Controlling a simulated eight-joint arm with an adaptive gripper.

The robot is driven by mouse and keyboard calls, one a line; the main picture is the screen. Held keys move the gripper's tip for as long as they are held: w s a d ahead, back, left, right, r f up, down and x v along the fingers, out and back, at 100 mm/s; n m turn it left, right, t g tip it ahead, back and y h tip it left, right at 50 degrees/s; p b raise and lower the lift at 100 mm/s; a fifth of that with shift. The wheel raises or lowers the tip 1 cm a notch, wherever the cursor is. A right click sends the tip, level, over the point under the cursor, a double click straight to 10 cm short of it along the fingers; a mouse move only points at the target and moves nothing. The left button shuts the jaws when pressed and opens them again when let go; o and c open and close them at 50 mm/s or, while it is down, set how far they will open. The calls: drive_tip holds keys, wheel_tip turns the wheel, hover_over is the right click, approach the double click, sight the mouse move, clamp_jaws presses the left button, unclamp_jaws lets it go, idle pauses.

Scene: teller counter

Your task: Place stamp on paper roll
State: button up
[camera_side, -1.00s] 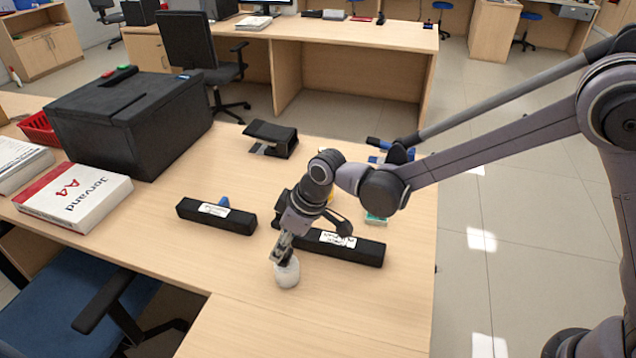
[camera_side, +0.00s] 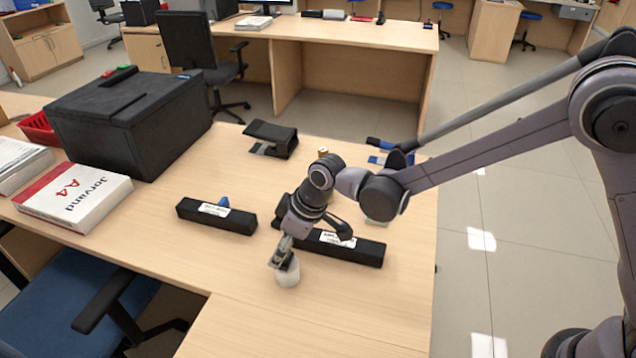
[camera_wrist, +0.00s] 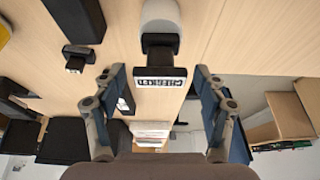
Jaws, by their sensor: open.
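The white paper roll (camera_side: 288,276) stands upright on the counter near its front right part; it also shows at the top of the wrist view (camera_wrist: 160,12). A dark stamp (camera_wrist: 160,52) with a white printed face (camera_wrist: 160,78) is at the roll, apparently on its top; exact contact is hard to tell. In the side view the stamp is small and partly hidden by my fingers. My gripper (camera_wrist: 160,75) is open, with one finger on each side of the stamp and gaps to both. In the side view my gripper (camera_side: 283,250) is just above the roll.
Two long black labelled blocks (camera_side: 217,215) (camera_side: 360,250) lie behind the roll, one under my wrist. A black device (camera_side: 272,138), a large black box (camera_side: 130,120) and an A4 paper pack (camera_side: 75,195) stand further away. The counter left and front of the roll is clear.

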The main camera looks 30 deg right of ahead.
drive_tip(key=v, duration=1.2)
drive_tip(key=s+d+r+m+t+h, duration=0.1)
drive_tip(key=s+d+r+m, duration=0.15)
drive_tip(key=d, duration=0.45)
drive_tip(key=s+d+r+m+t, duration=0.1)
drive_tip(key=s+d+r+m, duration=0.15)
drive_tip(key=d, duration=0.45)
drive_tip(key=s+d+f+m+t+h, duration=0.2)
drive_tip(key=s+d+m, duration=0.2)
drive_tip(key=s+d, duration=0.7)
drive_tip(key=shift+d, duration=0.75)
